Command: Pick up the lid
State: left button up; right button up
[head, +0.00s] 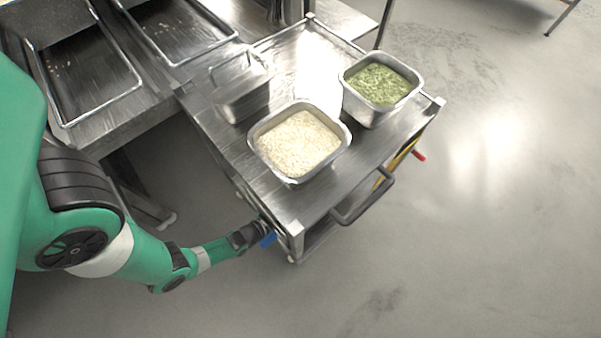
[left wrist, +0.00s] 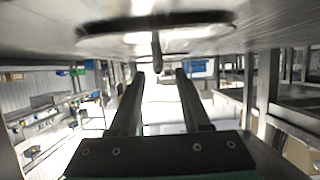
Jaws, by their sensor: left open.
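My left gripper (head: 264,234) is low beside the near-left corner of the steel cart, below its top; the head view hides its fingertips. In the left wrist view, my left gripper (left wrist: 157,72) is open, its two dark fingers apart with nothing clamped. A shiny, dark-rimmed round piece that looks like a lid (left wrist: 110,28) lies against a metal surface at the top of that view. Its thin upright handle (left wrist: 156,48) shows between the fingertips, and I cannot tell whether they touch. In the head view, this piece is hidden. My right gripper is not in view.
On the cart top (head: 213,128) stand a rice pan (head: 297,143), a pan of green food (head: 380,85) and a steel container (head: 241,88) with a handle on top. The cart's push handle (head: 363,205) sticks out in front. A counter with trays (head: 95,112) is at left.

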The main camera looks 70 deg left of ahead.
pick_arm(q)
jog(key=b+x, duration=0.2)
jog(key=x, duration=0.3)
jog(key=shift+w+r, duration=0.1)
jog(key=shift+w, duration=0.15)
jog(key=shift+s, duration=0.15)
jog(key=shift+r, duration=0.1)
grip_shut()
dwell(0.8)
